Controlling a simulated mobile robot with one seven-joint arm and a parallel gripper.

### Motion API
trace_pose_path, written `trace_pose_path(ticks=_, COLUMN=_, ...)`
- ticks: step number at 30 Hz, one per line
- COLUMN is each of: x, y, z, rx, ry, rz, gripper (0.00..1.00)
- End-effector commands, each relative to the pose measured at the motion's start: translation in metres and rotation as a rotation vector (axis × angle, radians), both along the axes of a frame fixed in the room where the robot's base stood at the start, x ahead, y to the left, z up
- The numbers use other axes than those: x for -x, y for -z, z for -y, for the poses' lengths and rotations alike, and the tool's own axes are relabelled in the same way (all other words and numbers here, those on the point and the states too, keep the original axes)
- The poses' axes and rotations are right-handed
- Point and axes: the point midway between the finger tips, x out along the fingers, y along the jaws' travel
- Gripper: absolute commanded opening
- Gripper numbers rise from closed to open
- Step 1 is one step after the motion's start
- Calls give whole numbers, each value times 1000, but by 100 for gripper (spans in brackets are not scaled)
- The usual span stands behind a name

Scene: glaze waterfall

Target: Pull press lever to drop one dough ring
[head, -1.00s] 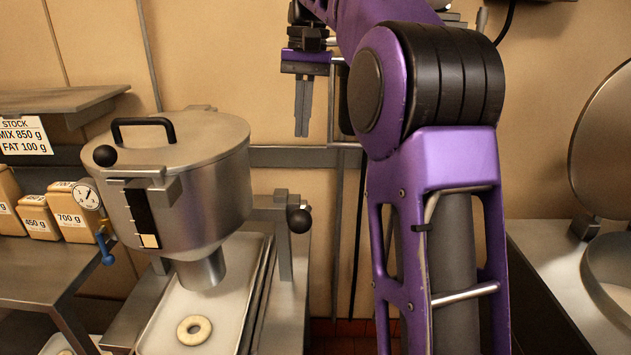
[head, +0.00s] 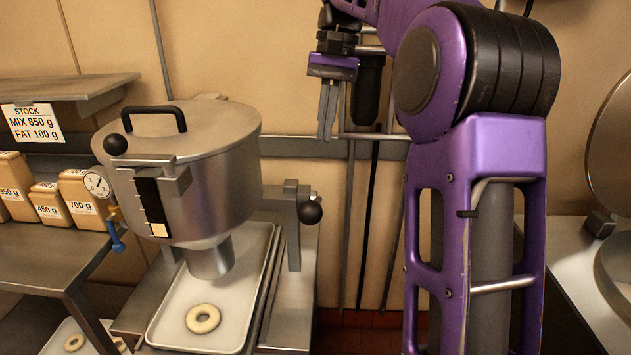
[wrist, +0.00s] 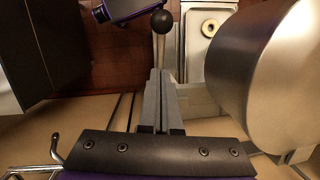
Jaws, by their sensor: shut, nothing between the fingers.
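The press is a steel hopper (head: 215,185) with a lidded top and a spout over a tray (head: 165,325). A lever with a black ball knob (head: 310,211) stands at its right side; a second black knob (head: 116,144) is at its left front. One dough ring (head: 203,319) lies on the tray below the spout. My gripper (head: 326,137) is shut and empty, hanging above the right-hand knob in the head view, not touching it. In the wrist view the shut fingers (wrist: 158,75) point toward the knob (wrist: 162,22) and partly cover its stem.
A gauge (head: 97,184) and blue-handled valve (head: 117,241) sit left of the hopper. Labelled ingredient blocks (head: 80,191) stand on the left shelf. Another tray with a ring (head: 74,342) is at lower left. A round steel appliance (head: 612,145) stands at right.

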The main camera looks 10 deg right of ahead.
Motion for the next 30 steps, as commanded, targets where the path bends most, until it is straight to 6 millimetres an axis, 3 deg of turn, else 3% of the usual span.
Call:
trace_pose_path(ticks=11, x=13, y=75, z=-13, rx=0, ry=-1, rz=-1, gripper=0)
trace_pose_path(ticks=19, x=35, y=88, z=-26, rx=1, ry=-1, rz=1, gripper=0)
trace_pose_path(ticks=30, x=39, y=90, z=-28, rx=0, ry=-1, rz=0, gripper=0)
